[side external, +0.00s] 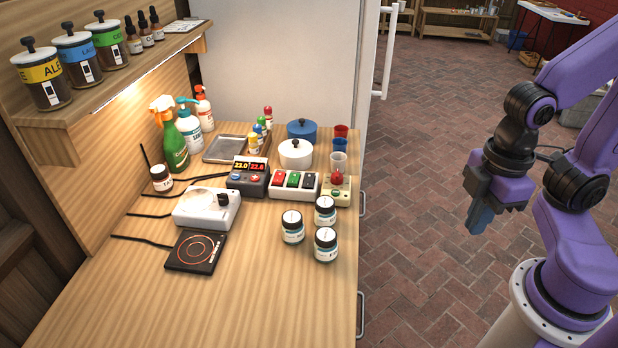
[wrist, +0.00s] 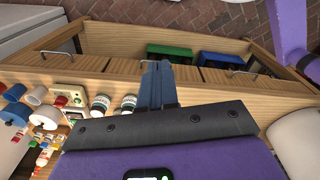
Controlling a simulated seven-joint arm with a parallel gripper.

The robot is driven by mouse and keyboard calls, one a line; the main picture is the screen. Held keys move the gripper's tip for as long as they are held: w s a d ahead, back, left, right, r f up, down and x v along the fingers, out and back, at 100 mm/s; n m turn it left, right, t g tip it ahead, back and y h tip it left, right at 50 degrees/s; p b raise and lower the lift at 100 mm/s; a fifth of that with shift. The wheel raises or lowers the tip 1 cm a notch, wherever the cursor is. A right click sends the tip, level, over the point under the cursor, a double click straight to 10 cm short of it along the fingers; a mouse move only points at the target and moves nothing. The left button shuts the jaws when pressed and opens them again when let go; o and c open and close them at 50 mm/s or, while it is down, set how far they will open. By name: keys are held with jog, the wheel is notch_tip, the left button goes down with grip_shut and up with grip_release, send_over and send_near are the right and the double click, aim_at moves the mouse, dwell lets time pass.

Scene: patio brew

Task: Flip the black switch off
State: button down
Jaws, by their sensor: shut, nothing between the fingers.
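The black switch (side external: 308,181) is the right one of three rocker switches on a white switch box (side external: 272,194), beside a green switch (side external: 292,180) and a red switch (side external: 278,178). The box stands on the wooden counter, in the side view. Whether the black switch is on or off is too small to tell. My gripper (side external: 478,226) is off the counter to the right, above the brick floor, far from the switches. Its fingers are shut and empty, and show in the wrist view (wrist: 158,85). The switches are too small to make out there.
A beige box with a red knob (side external: 337,180) stands right of the switch box. A display unit (side external: 248,175) is left, a white pot (side external: 295,153) behind. Several jars (side external: 325,243) stand in front. The counter's front area (side external: 270,310) is clear.

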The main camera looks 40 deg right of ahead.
jog(key=w+a+r+m, duration=0.15)
jog(key=w+a, duration=0.35)
jog(key=w, duration=0.6)
jog(key=m+h, duration=0.1)
jog(key=m, duration=0.1)
send_over(311, 175)
jog(key=s+a, duration=0.1)
jog(key=s, duration=0.1)
jog(key=shift+w+a+f+t, duration=0.2)
jog(key=shift+t, duration=0.2)
jog(key=shift+f, duration=0.1)
jog(key=f, duration=0.9)
jog(key=w+d+f, duration=0.1)
jog(key=f, duration=0.3)
jog(key=shift+d+f, duration=0.1)
jog(key=shift+f, duration=0.25)
jog(key=shift+w+f, duration=0.15)
jog(key=shift+f, duration=0.1)
